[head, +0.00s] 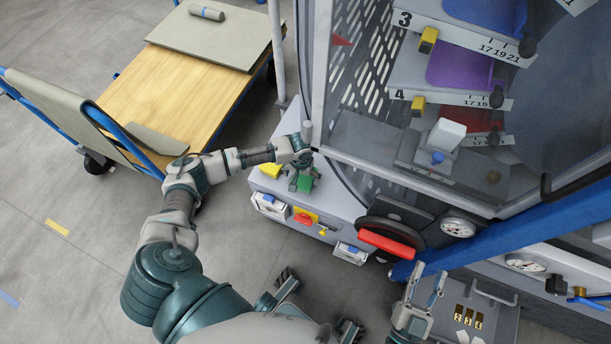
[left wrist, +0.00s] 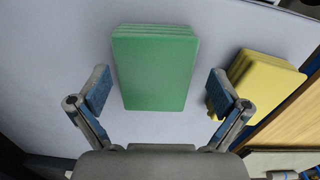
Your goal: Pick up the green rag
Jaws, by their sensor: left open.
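The green rag (head: 305,183) lies on the light grey top of a low cabinet (head: 330,205), beside a yellow rag (head: 270,170). In the left wrist view the green rag (left wrist: 155,70) looks like a flat rectangular stack with several layered edges. My left gripper (head: 302,175) points down over it and partly covers it in the head view. Its fingers (left wrist: 160,93) are open, one to each side of the green rag's near part, with nothing between them held. The yellow rag (left wrist: 262,80) is just beyond the right finger. My right gripper (head: 428,279) is open and empty.
A wooden-topped cart (head: 190,95) with blue rails stands at the upper left. A glass-fronted machine (head: 400,150) rises close behind and right of the cabinet top. A handwheel with a red handle (head: 387,244) is to the right.

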